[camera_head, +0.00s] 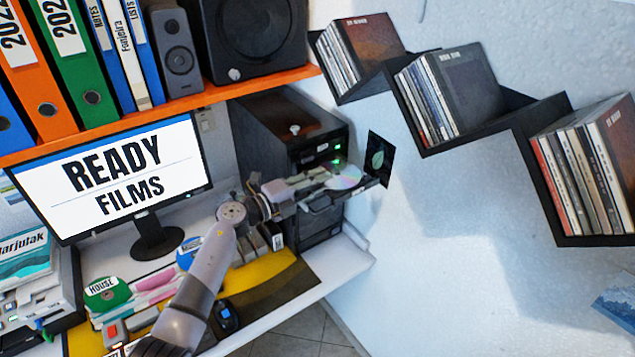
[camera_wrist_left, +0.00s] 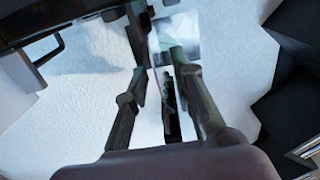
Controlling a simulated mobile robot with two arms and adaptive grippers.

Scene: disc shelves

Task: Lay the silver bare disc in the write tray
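The silver bare disc (camera_head: 345,178), with a rainbow sheen, shows in the head view just beyond the fingertips of my left gripper (camera_head: 312,183), in front of the black computer tower (camera_head: 268,122). The fingers of my left gripper (camera_wrist_left: 158,72) stand apart in the left wrist view. A thin, faintly coloured edge between them may be the disc seen edge-on; I cannot tell whether they touch it. A dark bar (camera_head: 366,182) near the disc may be the front of a drive tray; which drive it belongs to is unclear. My right gripper is out of view.
A black panel with a green leaf (camera_head: 379,158) stands just right of the disc. Stepped black shelves with several cases (camera_head: 455,95) hang on the right wall. A monitor (camera_head: 118,180) stands left on the crowded desk.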

